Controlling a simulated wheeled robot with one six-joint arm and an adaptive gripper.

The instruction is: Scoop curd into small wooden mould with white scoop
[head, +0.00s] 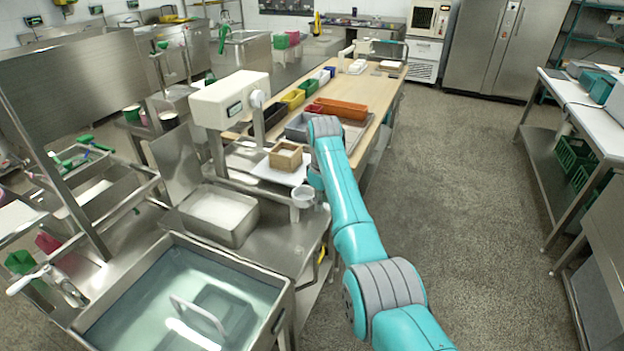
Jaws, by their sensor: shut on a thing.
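The small wooden mould (285,157), a square open box, stands on a white board on the steel bench. The white curd (217,208) fills a steel tub (240,232) to the left of and nearer than the mould. The white scoop (303,196), a small round cup, is at the end of my arm, right of the tub and nearer than the mould. My gripper (312,185) is mostly hidden by my wrist; it is shut on the scoop. I cannot tell whether the scoop holds curd.
A white scale-like head (230,100) on a post stands behind the tub. A steel basin of liquid (180,300) is in front. Coloured bins, including an orange one (342,109), line the wooden table (378,88) beyond the mould. The floor (465,200) at right is clear.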

